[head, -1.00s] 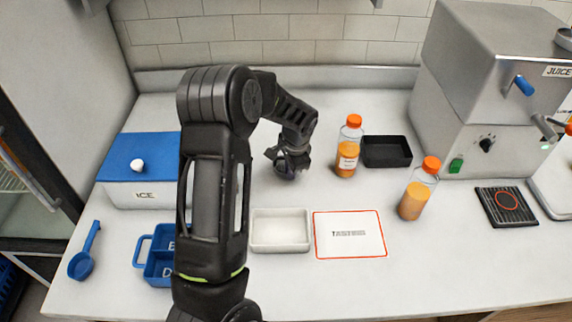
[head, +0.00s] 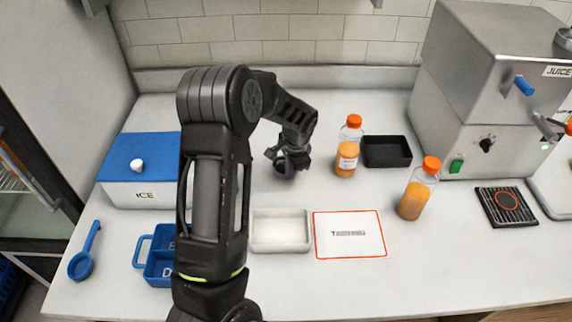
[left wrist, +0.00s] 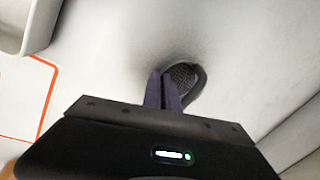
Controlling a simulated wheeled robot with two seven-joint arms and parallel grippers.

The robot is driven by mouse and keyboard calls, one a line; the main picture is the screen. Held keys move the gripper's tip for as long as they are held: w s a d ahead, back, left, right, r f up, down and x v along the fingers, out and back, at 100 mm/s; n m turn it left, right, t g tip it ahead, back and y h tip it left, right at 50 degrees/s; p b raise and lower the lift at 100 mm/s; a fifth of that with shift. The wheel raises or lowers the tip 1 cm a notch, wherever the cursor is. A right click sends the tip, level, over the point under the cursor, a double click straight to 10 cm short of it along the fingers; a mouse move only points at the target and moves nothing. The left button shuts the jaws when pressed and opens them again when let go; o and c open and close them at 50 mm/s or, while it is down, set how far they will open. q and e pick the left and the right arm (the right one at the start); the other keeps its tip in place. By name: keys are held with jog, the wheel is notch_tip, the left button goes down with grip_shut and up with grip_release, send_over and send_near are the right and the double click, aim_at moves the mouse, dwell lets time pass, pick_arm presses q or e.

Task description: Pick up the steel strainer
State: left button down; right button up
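In the left wrist view, the steel strainer (left wrist: 187,75) is a small dark mesh bowl with a thick dark rim, against the white counter. My left gripper (left wrist: 161,80) has its two purple fingers close together over the strainer's left side, and they look shut on its edge. The fingers hide part of the strainer. In the head view, my left gripper (head: 289,168) is low over the counter behind the white tray, and the strainer is hard to make out there. I cannot tell whether the strainer touches the counter. My right gripper is not in view.
An orange-capped bottle (head: 347,150) and a black tray (head: 387,139) stand right of my left gripper. The ice box (head: 140,193) is left, the juicer (head: 462,134) right.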

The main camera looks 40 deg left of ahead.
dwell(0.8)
pick_arm(q)
jog(key=shift+r, duration=0.6)
jog(key=w+a+b+v, duration=0.1)
jog(key=v, duration=0.7)
jog(key=shift+a+r+b, duration=0.25)
jog(key=shift+r+b, duration=0.05)
jog(key=shift+r, duration=0.2)
jog(key=shift+s, duration=0.2)
